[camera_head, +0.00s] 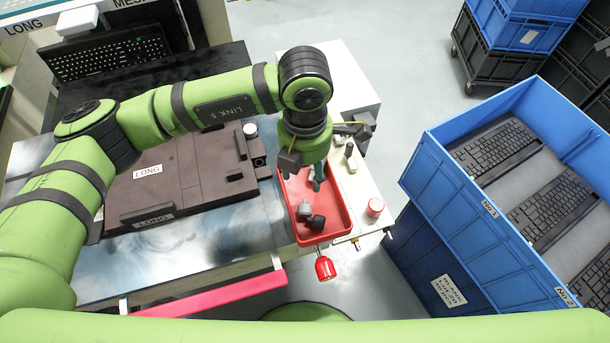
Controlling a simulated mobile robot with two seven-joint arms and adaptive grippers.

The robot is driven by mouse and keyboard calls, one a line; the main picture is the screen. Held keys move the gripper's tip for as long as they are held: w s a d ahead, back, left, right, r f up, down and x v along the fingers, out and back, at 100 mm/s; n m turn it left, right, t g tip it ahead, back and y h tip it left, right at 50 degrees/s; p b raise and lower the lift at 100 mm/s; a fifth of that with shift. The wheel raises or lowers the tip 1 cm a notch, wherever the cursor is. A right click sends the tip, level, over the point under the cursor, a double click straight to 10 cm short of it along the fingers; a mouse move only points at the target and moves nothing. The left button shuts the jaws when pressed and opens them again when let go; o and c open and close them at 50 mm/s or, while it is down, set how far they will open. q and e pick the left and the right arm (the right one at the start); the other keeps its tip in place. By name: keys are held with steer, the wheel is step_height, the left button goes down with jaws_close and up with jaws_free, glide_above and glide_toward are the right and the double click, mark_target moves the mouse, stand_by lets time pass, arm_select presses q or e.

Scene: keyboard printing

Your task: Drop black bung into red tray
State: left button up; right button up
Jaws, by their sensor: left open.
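The red tray (340,222) lies on the white side ledge at the right end of the work table. Inside its near half lie a black bung (317,222) and a grey bung (304,209), close together. My left gripper (320,153) is over the tray's far end, pointing down, with its dark fingers spread apart. A small grey piece (317,178) shows just below it, above or in the tray; I cannot tell whether it touches the gripper. My right gripper is out of view.
A brown fixture marked LONG (185,180) sits on the metal table left of the tray. A red-topped button (375,206) and small pegs (350,158) stand on the ledge. A blue crate with keyboards (450,180) is at the right, and a black keyboard (110,55) at the back left.

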arm_select(q)
step_height(320, 180, up, 8)
steer(key=shift+f, duration=0.15)
stand_by(0.5)
